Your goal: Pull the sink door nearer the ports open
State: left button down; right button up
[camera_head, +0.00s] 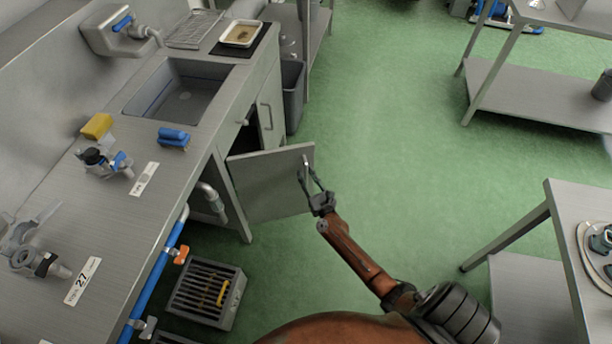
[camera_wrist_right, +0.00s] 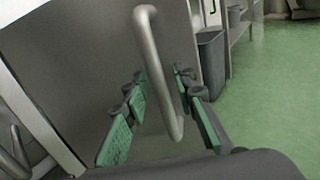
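The sink door nearer the ports (camera_head: 265,188) is a grey panel, swung well out from the steel sink counter, with the dark inside of the cabinet showing behind it. Its bar handle (camera_head: 305,168) is near the free edge. My right gripper (camera_head: 312,183) is at this handle. In the right wrist view, the handle (camera_wrist_right: 158,75) passes between the green-padded fingers of my right gripper (camera_wrist_right: 162,98). The fingers stand apart with gaps beside the bar, so they are around it and not closed on it. The other sink door (camera_head: 271,105) looks closed. My left gripper is not in view.
Ports with valves (camera_head: 108,160) stand on the counter (camera_head: 120,225) at left. A slatted grey crate (camera_head: 207,292) lies on the floor below. A dark bin (camera_head: 292,95) stands beyond the sink cabinet. A steel table (camera_head: 575,200) is at right. The green floor between is clear.

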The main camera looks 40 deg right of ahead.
grip_shut()
dwell(0.5)
